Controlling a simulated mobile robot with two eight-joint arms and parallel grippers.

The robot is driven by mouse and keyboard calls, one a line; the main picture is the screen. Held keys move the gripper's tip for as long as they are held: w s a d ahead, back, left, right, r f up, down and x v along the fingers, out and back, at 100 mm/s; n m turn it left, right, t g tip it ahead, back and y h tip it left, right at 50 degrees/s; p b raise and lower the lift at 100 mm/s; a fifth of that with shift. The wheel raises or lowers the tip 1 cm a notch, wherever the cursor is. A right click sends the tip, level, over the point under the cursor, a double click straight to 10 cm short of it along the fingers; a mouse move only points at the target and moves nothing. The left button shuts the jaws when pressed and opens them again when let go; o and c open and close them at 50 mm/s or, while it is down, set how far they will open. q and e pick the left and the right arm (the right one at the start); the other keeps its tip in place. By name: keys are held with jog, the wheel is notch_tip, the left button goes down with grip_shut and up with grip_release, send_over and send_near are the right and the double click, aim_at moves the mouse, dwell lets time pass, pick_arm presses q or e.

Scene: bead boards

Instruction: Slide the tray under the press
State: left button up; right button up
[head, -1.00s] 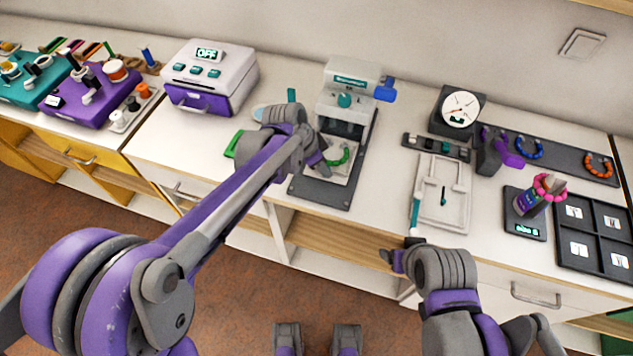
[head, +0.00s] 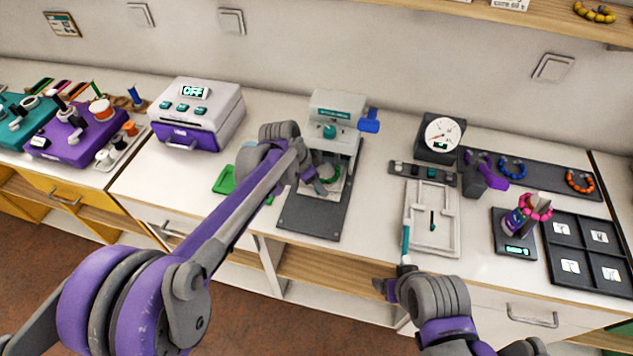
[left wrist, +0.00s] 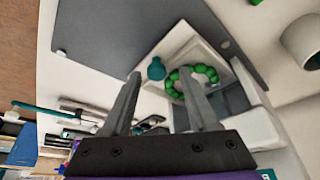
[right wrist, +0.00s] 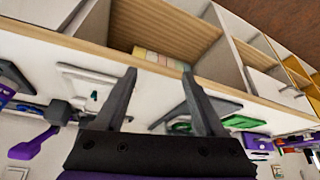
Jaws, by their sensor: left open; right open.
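The press (head: 337,106), pale grey with a teal label and blue handle, stands on a dark base plate (head: 308,217). The white tray carries a ring of green beads (head: 331,174) and sits on that plate, at the press's opening. The left wrist view shows the tray (left wrist: 207,47), its beads and a teal knob (left wrist: 156,69). My left gripper (head: 317,184) is open at the tray's near side, the knob appearing between its fingertips; contact is unclear. It partly hides the tray. My right gripper (head: 383,287) is open and empty before the counter's front edge.
A white board (head: 447,222) and a dial gauge (head: 442,134) lie right of the press. A purple bottle with pink beads (head: 522,218) stands farther right. A green dish (head: 224,180) and a white-purple machine (head: 200,115) are to the left.

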pick_arm(q)
jog(key=v, duration=1.1)
jog(key=shift+p, duration=0.3)
jog(key=shift+f, duration=0.1)
jog(key=s+a+f+n+t+y+p, duration=0.1)
jog(key=s+a+n, duration=0.5)
jog(key=s, duration=0.6)
jog(key=s+a+f+n+t+y+p, duration=0.2)
jog(key=s+a+n, duration=0.4)
jog(key=s+a, duration=0.5)
jog(key=shift+s+f+n+y, duration=0.3)
jog(key=shift+s+f+y, duration=0.2)
jog(key=shift+s, duration=0.4)
